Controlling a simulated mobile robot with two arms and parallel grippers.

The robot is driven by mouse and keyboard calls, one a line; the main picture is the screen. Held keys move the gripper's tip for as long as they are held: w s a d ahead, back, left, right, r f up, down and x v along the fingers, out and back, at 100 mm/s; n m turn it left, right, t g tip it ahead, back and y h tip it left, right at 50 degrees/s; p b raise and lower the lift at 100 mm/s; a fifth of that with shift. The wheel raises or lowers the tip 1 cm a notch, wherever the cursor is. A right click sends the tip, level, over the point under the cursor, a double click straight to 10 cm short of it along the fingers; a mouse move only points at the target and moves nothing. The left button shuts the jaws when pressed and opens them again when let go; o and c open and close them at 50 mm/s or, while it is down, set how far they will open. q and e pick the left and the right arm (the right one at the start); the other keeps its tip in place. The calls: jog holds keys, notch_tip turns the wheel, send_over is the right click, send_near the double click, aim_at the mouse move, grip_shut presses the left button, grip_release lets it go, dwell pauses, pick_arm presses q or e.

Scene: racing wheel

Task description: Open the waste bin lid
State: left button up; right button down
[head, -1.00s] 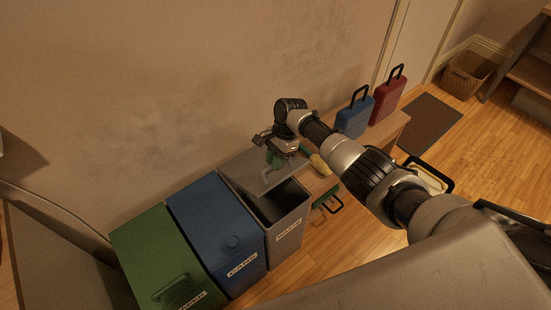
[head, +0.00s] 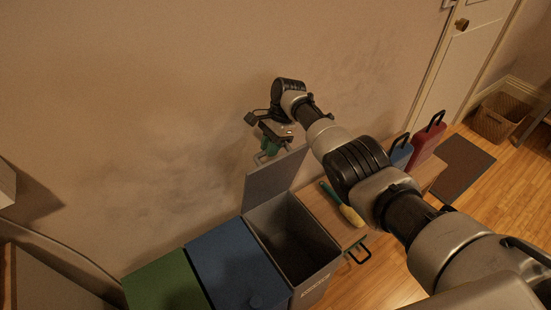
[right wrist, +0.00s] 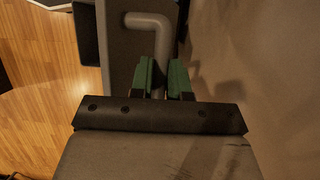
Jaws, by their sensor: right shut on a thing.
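The grey waste bin (head: 318,265) stands at the right end of a row of bins, with its dark inside showing. Its grey lid (head: 272,182) stands steeply raised at the back of the opening. My right gripper (head: 267,150) is above the lid's upper edge, shut on the lid's handle. In the right wrist view the green fingertips (right wrist: 165,80) are on either side of the grey bent handle (right wrist: 150,22), with part of the lid (right wrist: 125,60) behind it. My left gripper is not in view.
A blue bin (head: 235,265) and a green bin (head: 165,283) stand to the left, lids closed. A low wooden bench (head: 325,210) with a green-and-yellow object (head: 345,207) is close on the right. The wall is just behind.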

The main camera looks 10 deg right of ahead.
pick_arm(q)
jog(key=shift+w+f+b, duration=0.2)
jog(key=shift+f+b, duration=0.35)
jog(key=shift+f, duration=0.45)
pick_arm(e)
jog(key=shift+w+a+f, duration=0.35)
jog(key=shift+w+f, duration=0.1)
jog(key=shift+w, duration=0.05)
jog(key=c, duration=1.3)
grip_release()
jog(key=shift+w, duration=0.1)
jog(key=shift+o, duration=1)
jog(key=shift+w+f, duration=0.1)
jog(key=shift+w, duration=0.1)
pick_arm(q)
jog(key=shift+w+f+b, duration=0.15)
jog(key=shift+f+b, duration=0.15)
pick_arm(e)
jog(key=v, duration=1.1)
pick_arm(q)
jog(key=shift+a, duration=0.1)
